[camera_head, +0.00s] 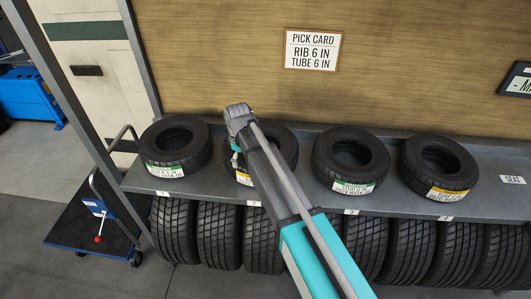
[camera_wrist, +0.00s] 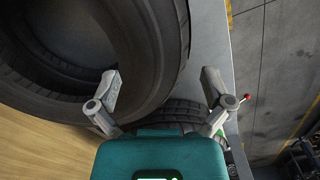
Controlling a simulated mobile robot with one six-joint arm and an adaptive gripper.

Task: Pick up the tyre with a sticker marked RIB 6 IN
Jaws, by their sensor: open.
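Several black tyres lie flat on a grey shelf in the head view. From left to right they are a green-stickered tyre (camera_head: 176,146), a yellow-stickered tyre (camera_head: 284,142) partly hidden by my arm, a green-stickered tyre (camera_head: 350,158) and a yellow-stickered tyre (camera_head: 438,166). The small print on the stickers is too small to read surely. In the wrist view my gripper (camera_wrist: 160,76) is open. Its left finger overlaps a large near tyre (camera_wrist: 165,50); its right finger is over the shelf edge side. Whether they touch is unclear. My fingers are hidden in the head view.
A pick card (camera_head: 312,50) on the back wall reads RIB 6 IN, TUBE 6 IN. More tyres (camera_head: 265,238) stand upright in a row below the shelf (camera_head: 480,205). A blue trolley (camera_head: 96,222) stands at the left end. Another tyre (camera_wrist: 183,110) shows between my fingers.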

